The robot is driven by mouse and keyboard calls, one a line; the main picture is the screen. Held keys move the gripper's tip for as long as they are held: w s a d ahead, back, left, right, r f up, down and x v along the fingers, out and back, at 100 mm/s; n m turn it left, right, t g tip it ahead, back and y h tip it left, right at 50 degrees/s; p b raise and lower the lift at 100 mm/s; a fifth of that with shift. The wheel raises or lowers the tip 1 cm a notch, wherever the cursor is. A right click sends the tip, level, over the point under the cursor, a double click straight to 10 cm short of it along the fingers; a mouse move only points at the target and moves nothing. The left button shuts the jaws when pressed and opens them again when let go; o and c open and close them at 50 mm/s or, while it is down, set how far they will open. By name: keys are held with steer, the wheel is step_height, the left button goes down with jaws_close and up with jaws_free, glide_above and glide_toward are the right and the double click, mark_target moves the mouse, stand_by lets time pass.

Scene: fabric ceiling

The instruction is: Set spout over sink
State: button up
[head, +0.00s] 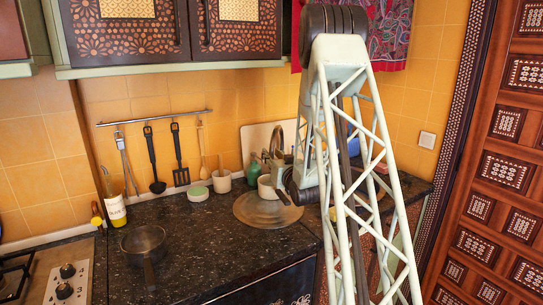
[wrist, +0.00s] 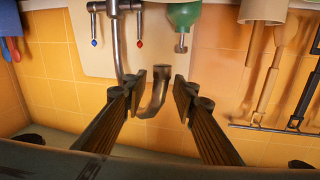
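The spout (wrist: 152,102) is a curved metal gooseneck tube, inverted in the wrist view, where its bend passes partly behind my left finger. Its open end stands between the fingers. My gripper (wrist: 160,84) is open, one finger on each side of the spout's end; I cannot tell whether either finger touches it.
A green bottle (head: 255,172) stands close to the spout, also beside it in the wrist view (wrist: 184,14). A pan (head: 143,241) sits at left. Utensils (head: 180,165) hang on the wall rail.

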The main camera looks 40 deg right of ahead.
steer(key=shift+w, duration=0.15)
steer(key=shift+c, duration=0.4)
jaws_close()
